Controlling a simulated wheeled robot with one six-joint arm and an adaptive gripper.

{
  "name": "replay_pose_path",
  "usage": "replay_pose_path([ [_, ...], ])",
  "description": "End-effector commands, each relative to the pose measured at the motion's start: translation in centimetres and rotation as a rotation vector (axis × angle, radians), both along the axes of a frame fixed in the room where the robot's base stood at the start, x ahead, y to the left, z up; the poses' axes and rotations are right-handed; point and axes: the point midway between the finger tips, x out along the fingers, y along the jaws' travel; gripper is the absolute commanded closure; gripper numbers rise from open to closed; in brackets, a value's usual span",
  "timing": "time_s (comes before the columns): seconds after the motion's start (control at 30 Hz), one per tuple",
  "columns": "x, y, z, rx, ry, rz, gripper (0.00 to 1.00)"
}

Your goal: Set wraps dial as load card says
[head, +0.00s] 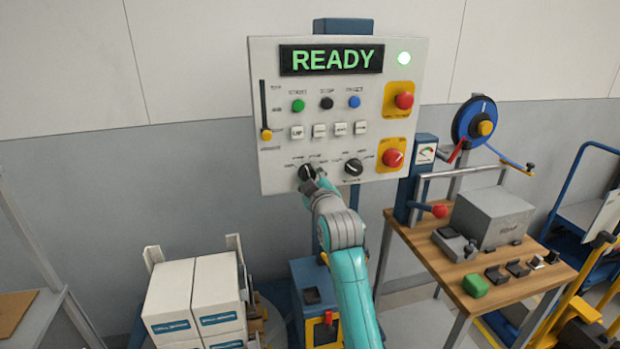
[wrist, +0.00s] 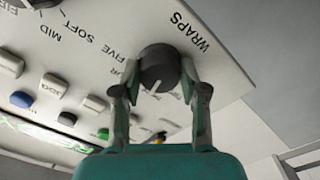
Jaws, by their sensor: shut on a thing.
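The wraps dial (head: 307,172) is the black left knob at the bottom of the white control panel (head: 270,70). In the wrist view, the wraps dial (wrist: 160,68) sits beside the word WRAPS. My gripper (wrist: 160,85) is shut on it, one finger on each side. In the head view my gripper (head: 313,180) partly covers the dial. The white pointer mark points down and slightly left in the wrist view. FIVE is readable to the dial's left; another label is partly behind a finger. I cannot make out what the pointer meets. I cannot identify a load card.
A second black dial (head: 353,167) is close to the right. Red stop buttons (head: 393,157) and a slider (head: 265,134) flank the controls. The display (head: 331,59) reads READY. White boxes (head: 182,300) stand lower left; a wooden bench (head: 465,278) with tools stands right.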

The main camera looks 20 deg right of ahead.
Motion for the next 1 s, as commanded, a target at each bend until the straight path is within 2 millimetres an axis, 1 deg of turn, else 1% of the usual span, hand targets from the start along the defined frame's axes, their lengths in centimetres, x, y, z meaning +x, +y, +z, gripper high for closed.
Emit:
replay_pose_path([
  [1.0,0.01,0.00,-0.13,0.956,0.003,-0.001,0.92],
])
